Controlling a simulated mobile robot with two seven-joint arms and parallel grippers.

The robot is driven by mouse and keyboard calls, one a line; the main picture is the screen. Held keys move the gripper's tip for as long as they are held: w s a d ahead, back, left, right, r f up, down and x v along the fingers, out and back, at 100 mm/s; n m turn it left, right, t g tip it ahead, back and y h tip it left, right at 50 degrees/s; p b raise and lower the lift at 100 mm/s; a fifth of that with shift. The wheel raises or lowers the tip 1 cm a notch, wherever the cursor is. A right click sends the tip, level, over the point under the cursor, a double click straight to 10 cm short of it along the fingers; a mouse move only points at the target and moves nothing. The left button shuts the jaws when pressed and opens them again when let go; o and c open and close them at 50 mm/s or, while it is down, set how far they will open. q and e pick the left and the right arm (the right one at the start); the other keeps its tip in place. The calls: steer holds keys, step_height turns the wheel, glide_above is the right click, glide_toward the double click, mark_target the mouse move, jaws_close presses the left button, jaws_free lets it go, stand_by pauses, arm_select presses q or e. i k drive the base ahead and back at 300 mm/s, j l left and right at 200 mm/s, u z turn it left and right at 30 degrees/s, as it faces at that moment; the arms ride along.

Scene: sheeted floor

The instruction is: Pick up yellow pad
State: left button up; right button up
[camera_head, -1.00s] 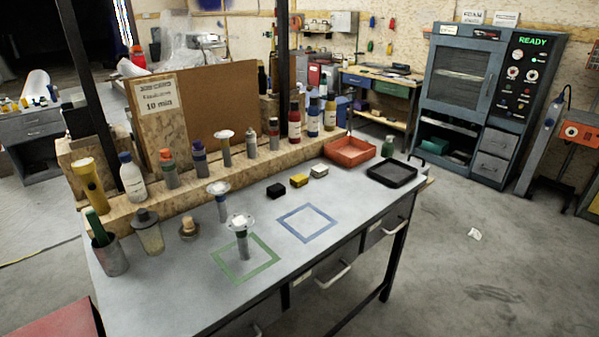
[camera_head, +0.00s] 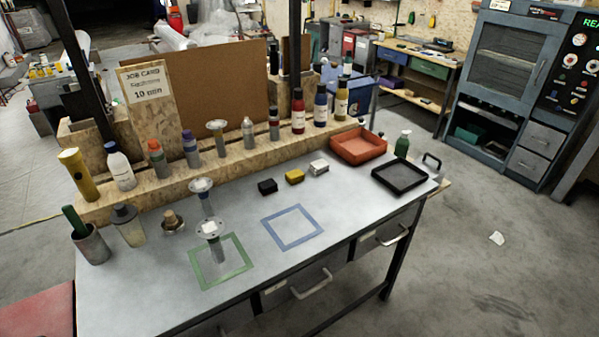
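The yellow pad (camera_head: 294,177) lies on the grey workbench top (camera_head: 180,285), between a black pad (camera_head: 267,187) on its left and a white pad (camera_head: 319,167) on its right. The three small pads form a slanted row in front of the wooden ledge. The yellow pad is unobstructed. Neither my left nor my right gripper shows in the head view.
A blue taped square (camera_head: 292,228) lies empty in front of the pads. A flanged metal part (camera_head: 212,240) stands in the green square (camera_head: 240,266). A red tray (camera_head: 358,147) and a black tray (camera_head: 399,177) sit right. Bottles line the wooden ledge (camera_head: 180,182).

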mark_target(293, 177)
steer(key=i+l+u, duration=0.1)
steer(key=l, duration=0.3)
steer(key=i+l+u, duration=0.1)
steer(key=i+l, duration=0.15)
steer(key=l, duration=0.15)
steer(key=i+l+u, duration=0.1)
steer(key=l, duration=0.35)
steer(key=i+l+u, duration=0.1)
steer(key=l, duration=0.35)
steer(key=i+l+u, duration=0.1)
steer(key=l, duration=0.35)
steer(key=i+l+u, duration=0.1)
steer(key=l, duration=0.35)
